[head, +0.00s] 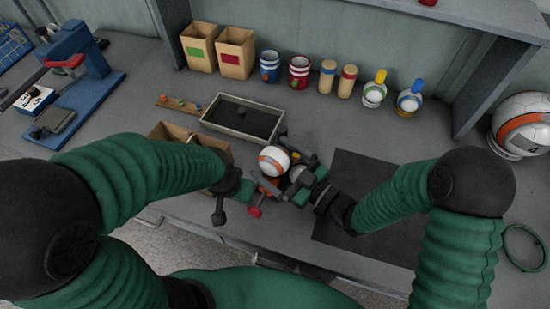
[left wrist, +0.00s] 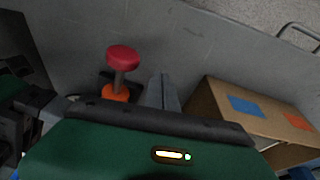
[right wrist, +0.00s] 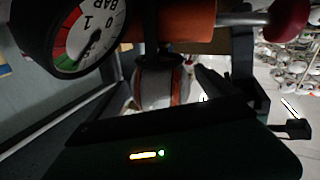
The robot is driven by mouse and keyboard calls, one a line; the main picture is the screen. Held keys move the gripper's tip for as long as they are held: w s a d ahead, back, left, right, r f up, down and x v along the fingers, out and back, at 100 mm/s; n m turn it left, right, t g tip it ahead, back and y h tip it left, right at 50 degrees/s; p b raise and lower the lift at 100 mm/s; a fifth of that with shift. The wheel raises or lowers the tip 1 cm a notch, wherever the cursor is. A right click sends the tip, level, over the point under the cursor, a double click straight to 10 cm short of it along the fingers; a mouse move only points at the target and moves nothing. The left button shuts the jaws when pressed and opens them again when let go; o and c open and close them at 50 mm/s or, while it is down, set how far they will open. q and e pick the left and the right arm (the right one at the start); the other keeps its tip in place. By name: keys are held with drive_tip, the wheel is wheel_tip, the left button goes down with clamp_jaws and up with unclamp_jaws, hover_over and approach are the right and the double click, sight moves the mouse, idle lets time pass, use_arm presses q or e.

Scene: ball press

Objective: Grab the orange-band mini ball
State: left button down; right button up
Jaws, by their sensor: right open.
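The mini ball (head: 274,160), white with an orange band, is near the middle of the head view, just behind a press with a red-ended handle (head: 254,211). My right gripper (head: 292,172) is open close beside the ball on its right. In the right wrist view, a white ball with orange bands (right wrist: 163,82) shows beyond the gripper's body; contact with the fingers cannot be told. A pressure gauge (right wrist: 85,32) and an orange cylinder (right wrist: 188,18) partly cover that view. My left gripper (head: 236,188) is left of the press; its jaw state is unclear.
A black-bottomed tray (head: 243,118) lies behind the ball. A cardboard box (left wrist: 235,108) stands near my left gripper, partly hidden by my left arm. Bins (head: 236,52), cups (head: 299,72) and cylinders line the back. A large orange-banded ball (head: 525,118) is at far right. A dark mat (head: 365,170) is clear.

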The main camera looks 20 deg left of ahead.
drive_tip(key=shift+w+a, duration=0.15)
drive_tip(key=shift+a, duration=0.2)
drive_tip(key=c, duration=1.4)
